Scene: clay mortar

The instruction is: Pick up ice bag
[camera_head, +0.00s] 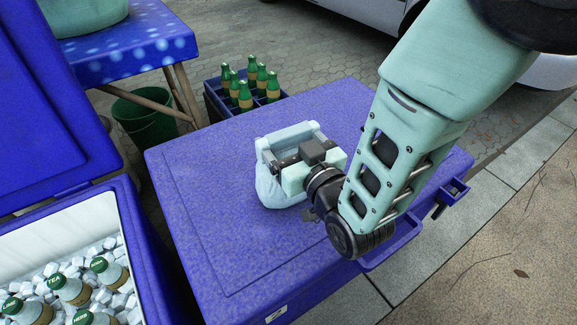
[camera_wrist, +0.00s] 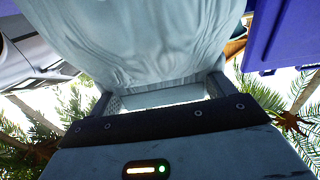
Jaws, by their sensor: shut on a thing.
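The ice bag (camera_head: 277,190) is a pale blue-white, wrinkled bag at the closed purple cooler's lid (camera_head: 215,215). My gripper (camera_head: 290,135) is over the bag and shut on it, with the bag bulging out below and to the left of the fingers. In the wrist view the bag (camera_wrist: 150,40) fills the upper middle, between the two fingers of my gripper (camera_wrist: 160,95). The gripper and arm hide part of the bag in the head view, and I cannot tell whether its underside touches the lid.
An open purple cooler (camera_head: 140,240) at the lower left holds ice and bottles (camera_head: 70,288). A crate of green bottles (camera_head: 215,100) stands behind the closed lid. A green bucket (camera_head: 145,120) and a purple table (camera_head: 130,50) are at the back left. Most of the lid is clear.

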